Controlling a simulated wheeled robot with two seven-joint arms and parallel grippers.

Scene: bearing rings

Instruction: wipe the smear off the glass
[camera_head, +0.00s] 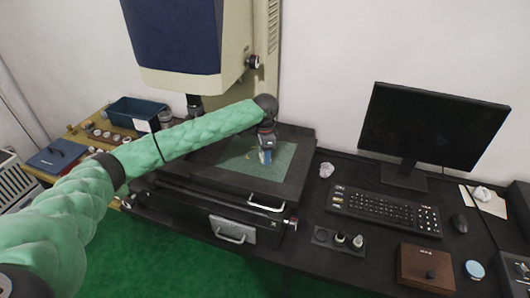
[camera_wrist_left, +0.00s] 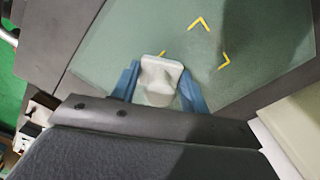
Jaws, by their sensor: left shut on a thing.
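The glass (camera_head: 284,150) is a greenish pane set in the dark stage of a measuring machine. In the left wrist view the glass (camera_wrist_left: 100,48) carries yellow corner marks (camera_wrist_left: 224,61). My left gripper (camera_head: 266,157) is over the glass, pointing down. In the left wrist view its blue fingers (camera_wrist_left: 160,92) are shut on a pale grey block (camera_wrist_left: 158,72) with a raised grip. I cannot tell whether the block touches the glass. I cannot make out a clear smear; a darker patch on the glass may be shadow. My right gripper is not in view.
The machine's head (camera_head: 180,45) hangs behind my left arm. To the right are a crumpled paper ball (camera_head: 326,170), a keyboard (camera_head: 385,208), a monitor (camera_head: 432,128) and a wooden box (camera_head: 426,267). A teal bin (camera_head: 135,112) stands on the left side table.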

